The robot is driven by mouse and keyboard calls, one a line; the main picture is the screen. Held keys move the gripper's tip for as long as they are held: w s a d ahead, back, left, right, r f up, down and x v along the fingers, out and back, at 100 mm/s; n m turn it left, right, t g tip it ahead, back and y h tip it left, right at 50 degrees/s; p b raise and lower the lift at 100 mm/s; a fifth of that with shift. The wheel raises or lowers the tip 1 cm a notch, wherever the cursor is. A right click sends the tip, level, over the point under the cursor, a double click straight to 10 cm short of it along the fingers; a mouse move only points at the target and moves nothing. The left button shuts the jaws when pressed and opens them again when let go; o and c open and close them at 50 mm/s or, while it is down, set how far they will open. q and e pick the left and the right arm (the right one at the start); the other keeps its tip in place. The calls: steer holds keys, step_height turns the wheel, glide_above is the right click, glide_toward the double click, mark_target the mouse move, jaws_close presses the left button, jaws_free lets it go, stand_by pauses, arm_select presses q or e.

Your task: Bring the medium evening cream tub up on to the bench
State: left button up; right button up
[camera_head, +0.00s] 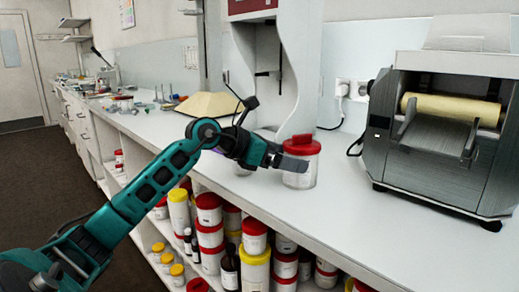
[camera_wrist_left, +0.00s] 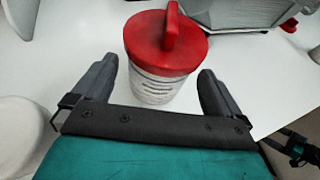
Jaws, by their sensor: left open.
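A white tub with a red lid and an upright red handle (camera_head: 299,172) stands upright on the bench (camera_head: 375,215), in front of the white column. Its label is too small to read. My left gripper (camera_head: 290,160) is beside it at the height of its upper part. In the left wrist view the tub (camera_wrist_left: 165,88) shows between and just beyond the two dark fingers of my left gripper (camera_wrist_left: 158,68). The fingers are spread, with a gap on both sides of the tub.
A grey machine with a pale roller (camera_head: 440,130) stands at the right of the bench. A white column machine (camera_head: 280,60) stands behind the tub. Shelves below the bench hold several red- and yellow-lidded tubs (camera_head: 209,235) and dark bottles. Bench front to the right is clear.

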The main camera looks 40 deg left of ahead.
arm_select(q)
steer(key=b+v, duration=0.1)
steer(key=v, duration=0.9)
stand_by(0.5)
